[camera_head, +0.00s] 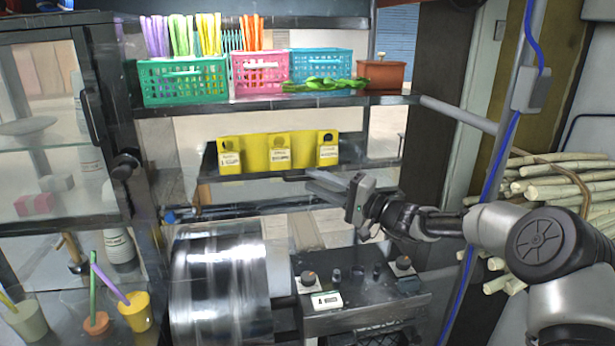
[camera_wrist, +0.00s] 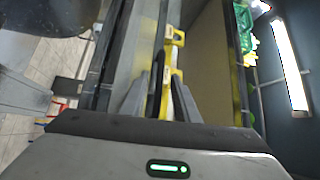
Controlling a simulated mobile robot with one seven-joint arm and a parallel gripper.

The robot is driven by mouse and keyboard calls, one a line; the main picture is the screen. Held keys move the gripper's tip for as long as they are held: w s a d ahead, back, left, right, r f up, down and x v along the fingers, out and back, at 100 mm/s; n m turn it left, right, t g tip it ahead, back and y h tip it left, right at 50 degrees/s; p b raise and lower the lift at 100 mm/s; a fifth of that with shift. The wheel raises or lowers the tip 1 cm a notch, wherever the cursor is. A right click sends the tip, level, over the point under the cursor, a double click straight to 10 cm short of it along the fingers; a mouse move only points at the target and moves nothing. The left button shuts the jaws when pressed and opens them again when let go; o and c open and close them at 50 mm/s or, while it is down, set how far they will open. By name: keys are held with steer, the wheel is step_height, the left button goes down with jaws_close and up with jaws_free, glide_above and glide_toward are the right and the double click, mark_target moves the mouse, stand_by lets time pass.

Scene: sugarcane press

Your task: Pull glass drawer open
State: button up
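The drawer (camera_head: 215,178) is a dark tray-like unit in the middle of the rack, below the shelf of baskets. A yellow holder (camera_head: 256,157) with round holes and white labels stands on it. A dark handle (camera_head: 298,178) runs along its front edge. My gripper (camera_head: 316,181) comes from the right and its fingertips are at this handle. In the wrist view, the two grey fingers of my gripper (camera_wrist: 159,98) are apart, with the dark handle bar (camera_wrist: 156,84) between them. I cannot tell whether they touch it.
A glass cabinet (camera_head: 92,110) with a dark handle stands at the left. A metal drum (camera_head: 222,290) and a control box with knobs (camera_head: 355,280) are below. Baskets (camera_head: 185,82) fill the upper shelf. Cane stalks (camera_head: 560,178) and a blue cable (camera_head: 492,190) are at the right.

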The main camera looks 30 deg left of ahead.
mark_target(310, 179)
steer(key=shift+w+a+r, duration=0.1)
steer(key=shift+a, duration=0.7)
steer(key=shift+w+a+r, duration=0.1)
steer(key=shift+a, duration=0.65)
jaws_close()
steer(key=shift+s+d+f, duration=0.1)
